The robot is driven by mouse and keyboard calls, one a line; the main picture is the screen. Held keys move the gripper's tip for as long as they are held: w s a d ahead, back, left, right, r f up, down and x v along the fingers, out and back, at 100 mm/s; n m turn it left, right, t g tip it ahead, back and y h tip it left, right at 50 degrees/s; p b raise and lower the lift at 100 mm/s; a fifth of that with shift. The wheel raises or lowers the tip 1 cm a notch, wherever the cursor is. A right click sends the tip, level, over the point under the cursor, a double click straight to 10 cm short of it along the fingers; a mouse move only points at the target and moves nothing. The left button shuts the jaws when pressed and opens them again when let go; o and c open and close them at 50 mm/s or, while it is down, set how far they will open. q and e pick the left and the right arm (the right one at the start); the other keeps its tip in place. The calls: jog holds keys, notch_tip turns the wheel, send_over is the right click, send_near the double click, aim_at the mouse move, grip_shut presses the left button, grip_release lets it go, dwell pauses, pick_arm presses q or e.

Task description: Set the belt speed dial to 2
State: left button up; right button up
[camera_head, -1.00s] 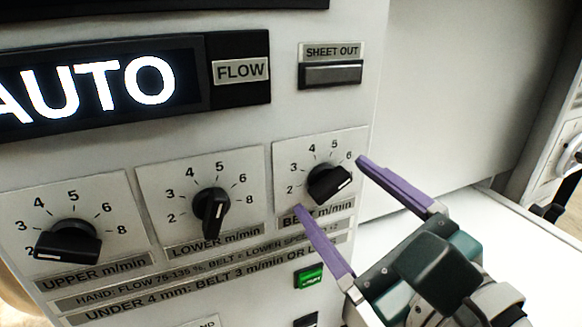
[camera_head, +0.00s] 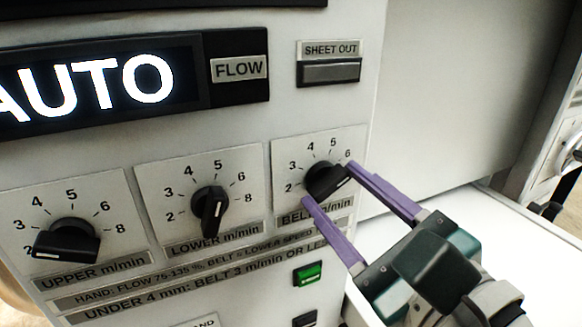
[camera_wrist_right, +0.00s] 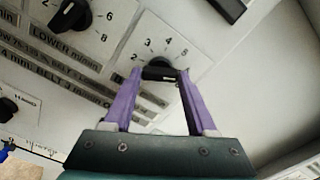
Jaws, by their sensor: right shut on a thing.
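The belt speed dial (camera_head: 325,180) is a black knob on a white scale plate, the rightmost of three dials. My left gripper is not in view.
The upper dial (camera_head: 67,240) and the lower dial (camera_head: 210,207) are to the left on the same panel. A lit AUTO display (camera_head: 100,83) and a SHEET OUT button (camera_head: 331,70) are above. A green switch (camera_head: 308,274) is just below the gripper's left finger.

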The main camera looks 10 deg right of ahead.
jog(key=n+p, duration=0.1)
jog(key=n, duration=0.3)
jog(key=shift+r+n, duration=0.1)
jog(key=shift+n, duration=0.3)
jog(key=n+p, duration=0.1)
jog(key=n, duration=0.3)
jog(key=shift+n, duration=0.3)
jog(key=n+p, duration=0.2)
jog(key=n, duration=0.3)
jog(key=n+p, duration=0.1)
jog(key=n, duration=0.4)
jog(key=n+p, duration=0.1)
jog(key=n, duration=0.5)
jog(key=shift+p, duration=0.3)
jog(key=n, duration=0.4)
jog(key=shift+n+p, duration=0.3)
jog(key=shift+n, duration=1)
